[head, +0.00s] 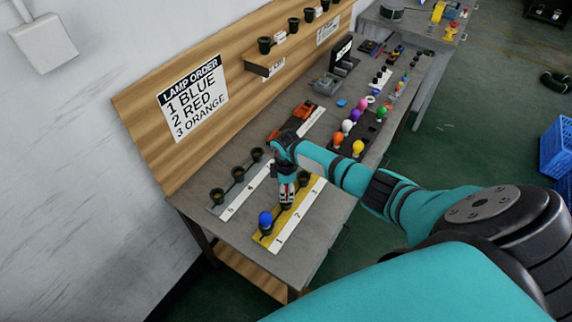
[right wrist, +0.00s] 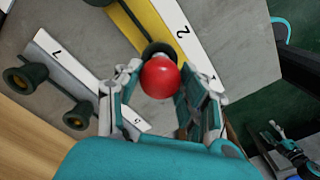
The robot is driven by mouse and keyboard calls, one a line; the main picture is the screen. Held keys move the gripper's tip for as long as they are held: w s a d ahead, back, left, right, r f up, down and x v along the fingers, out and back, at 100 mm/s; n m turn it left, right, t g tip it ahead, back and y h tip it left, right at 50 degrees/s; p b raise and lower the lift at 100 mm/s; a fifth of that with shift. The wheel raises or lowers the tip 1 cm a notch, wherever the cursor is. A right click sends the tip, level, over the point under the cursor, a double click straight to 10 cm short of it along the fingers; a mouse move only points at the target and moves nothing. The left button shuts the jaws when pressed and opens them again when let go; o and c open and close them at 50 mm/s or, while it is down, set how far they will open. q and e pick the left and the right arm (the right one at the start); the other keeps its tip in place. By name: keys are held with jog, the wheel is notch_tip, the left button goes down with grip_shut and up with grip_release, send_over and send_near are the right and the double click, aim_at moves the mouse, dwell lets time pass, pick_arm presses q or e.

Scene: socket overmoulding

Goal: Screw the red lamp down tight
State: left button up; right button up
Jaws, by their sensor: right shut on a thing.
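The red lamp (right wrist: 160,77) shows in the right wrist view between the fingers of my right gripper (right wrist: 160,98), which is shut on it. A dark socket (right wrist: 158,48) on the yellow strip shows just behind the lamp; how deep the lamp sits in it cannot be told. In the head view my right gripper (head: 286,200) points down over the middle of the yellow strip (head: 262,240), near number 2, and largely hides the lamp. The blue lamp (head: 265,219) stands in the socket by number 1. The socket by number 3 (head: 303,179) looks empty.
A grey strip (head: 228,212) with empty dark sockets lies left of the yellow one. Several coloured lamps stand in a dark tray (head: 374,135) further back. A lamp order sign (head: 193,89) reads blue, red, orange. The bench front right of the yellow strip is clear.

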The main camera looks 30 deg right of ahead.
jog(key=m, duration=0.4)
jog(key=shift+m, duration=0.3)
jog(key=m, duration=0.4)
